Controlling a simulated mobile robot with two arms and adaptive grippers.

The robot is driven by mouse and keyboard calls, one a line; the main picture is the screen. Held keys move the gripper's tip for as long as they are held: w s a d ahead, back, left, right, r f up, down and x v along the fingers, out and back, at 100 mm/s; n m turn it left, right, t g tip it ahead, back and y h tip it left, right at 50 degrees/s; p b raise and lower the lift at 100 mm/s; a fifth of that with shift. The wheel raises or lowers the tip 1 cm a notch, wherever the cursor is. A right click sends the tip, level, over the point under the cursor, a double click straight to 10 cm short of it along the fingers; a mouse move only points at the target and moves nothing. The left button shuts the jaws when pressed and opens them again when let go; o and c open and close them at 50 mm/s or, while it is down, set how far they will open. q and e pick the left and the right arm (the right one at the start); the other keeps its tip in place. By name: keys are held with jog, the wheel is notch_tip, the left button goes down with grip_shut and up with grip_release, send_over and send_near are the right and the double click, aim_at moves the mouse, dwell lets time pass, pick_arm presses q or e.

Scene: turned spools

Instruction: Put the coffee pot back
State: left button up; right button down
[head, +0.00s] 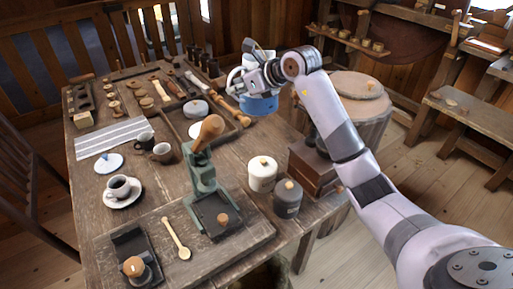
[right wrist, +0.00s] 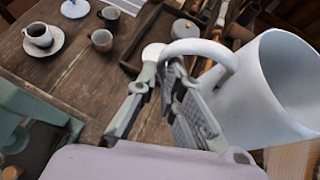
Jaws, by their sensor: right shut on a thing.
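In the right wrist view the pot (right wrist: 265,90) is pale, with an open mouth and a loop handle. My right gripper (right wrist: 165,90) is shut on that handle. The pot looks tilted in the wrist view; its contents cannot be seen. My left gripper is not in view.
A wooden tray (head: 176,122) holds a grey round container (head: 196,108). A green press (head: 203,185), a white canister (head: 262,175) and a dark canister (head: 288,198) stand nearer. Cups (head: 119,187) are at left. A barrel (head: 358,88) stands beyond the table.

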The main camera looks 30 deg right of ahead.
jog(key=shift+w+d+r, duration=0.25)
jog(key=shift+w+r, duration=0.2)
jog(key=shift+w, duration=0.05)
jog(key=shift+w+d+r, duration=0.2)
jog(key=shift+w+r, duration=0.25)
jog(key=shift+w, duration=0.05)
jog(key=shift+w+r+m+t+h, duration=0.15)
jog(key=shift+r+m+t+h, duration=0.15)
jog(key=shift+m+h, duration=0.2)
jog(key=shift+f, duration=0.1)
pick_arm(q)
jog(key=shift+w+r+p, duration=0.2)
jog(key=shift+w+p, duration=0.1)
jog(key=shift+p, duration=0.15)
pick_arm(e)
notch_tip(320, 180, down, 20)
jog(key=c, duration=2.1)
grip_release()
jog(key=shift+f, duration=0.3)
jog(key=shift+c, duration=0.2)
jog(key=o, duration=0.4)
jog(key=shift+s, duration=0.2)
